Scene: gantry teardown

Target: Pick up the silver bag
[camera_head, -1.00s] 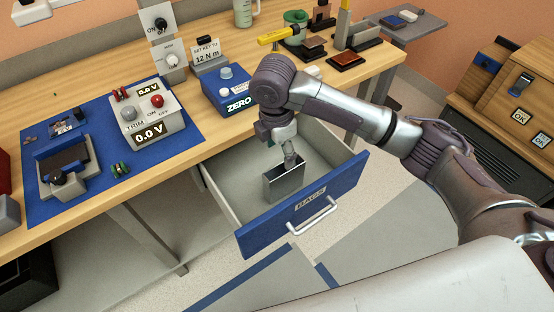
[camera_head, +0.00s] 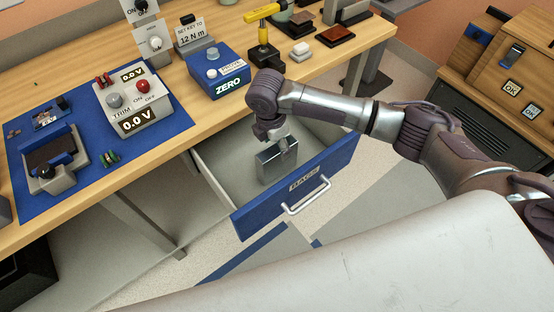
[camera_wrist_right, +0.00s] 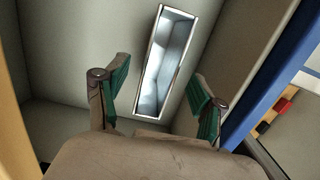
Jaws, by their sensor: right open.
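The silver bag (camera_head: 277,165) stands upright in the open drawer marked BAGS (camera_head: 303,186). In the right wrist view the silver bag (camera_wrist_right: 166,62) shows from above as a narrow shiny rectangle, slightly tilted in the picture. My right gripper (camera_head: 284,146) points down into the drawer above the bag. In the right wrist view my right gripper (camera_wrist_right: 157,97) is open, with its green-padded fingers apart on either side of the bag's near end. I cannot tell whether the fingertips touch the bag. My left gripper is not in view.
On the wooden bench (camera_head: 158,172) above stand the blue ZERO box (camera_head: 215,71), a blue mat (camera_head: 90,196) with meters, and a yellow-handled tool (camera_head: 262,13). Open floor lies before the drawer.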

